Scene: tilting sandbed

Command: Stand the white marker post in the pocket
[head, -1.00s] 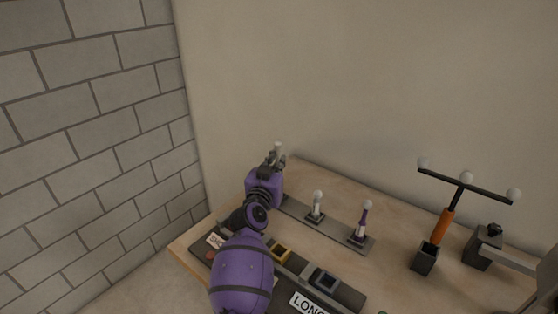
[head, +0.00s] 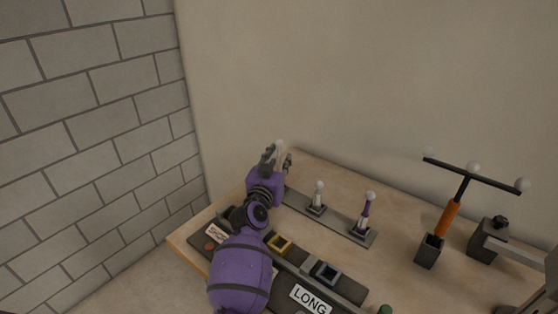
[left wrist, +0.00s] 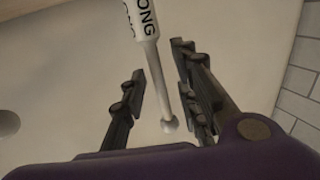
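My left gripper (head: 277,160) is at the far left end of the grey rack (head: 296,201), with its fingers apart. A white post (head: 280,146) with a ball end shows between them in the head view. In the left wrist view the white post (left wrist: 150,60) carries dark lettering ending in "ONG". It runs between the open fingers (left wrist: 160,65), with no clear grip on it. The front panel holds a yellow-rimmed pocket (head: 280,243) and a blue-grey pocket (head: 327,272), near the "LONG" label (head: 310,299). My right gripper is not in view.
A whitish post (head: 318,198) and a purple-and-white post (head: 365,212) stand on the rack. An orange stem with a black crossbar (head: 468,179) and white balls leans in a dark box (head: 429,250). A dark block (head: 487,240) stands right. The wooden tabletop (head: 395,215) is otherwise largely clear.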

